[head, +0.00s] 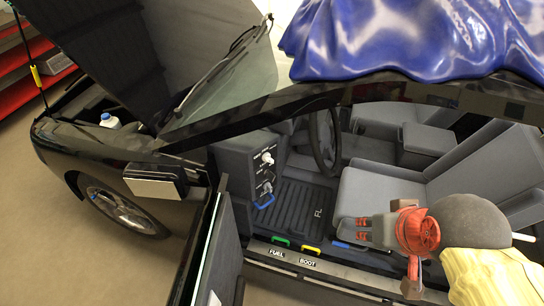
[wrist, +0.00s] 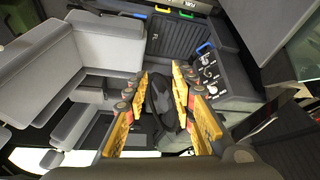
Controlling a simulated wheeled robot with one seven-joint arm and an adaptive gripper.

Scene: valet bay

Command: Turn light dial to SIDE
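The dark control panel (head: 262,172) is inside the car, left of the steering wheel. It carries a pale upper knob (head: 267,157) and a lower knob (head: 266,188). In the wrist view the panel's knobs (wrist: 207,73) show right of the fingers. Their lettering is too small to read, so I cannot tell which is the light dial or where it points. My gripper (wrist: 161,74) is open, its yellow fingers wide apart with nothing held. In the head view my gripper (head: 362,229) is over the seat side, right of the panel and apart from it.
The steering wheel (head: 325,140) stands between panel and seat (head: 375,190). The open door (head: 208,235) is at the left. Green (head: 281,241) and yellow (head: 312,250) handles line the sill. A blue cover (head: 400,40) lies on the roof. The footwell mat (head: 300,205) is clear.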

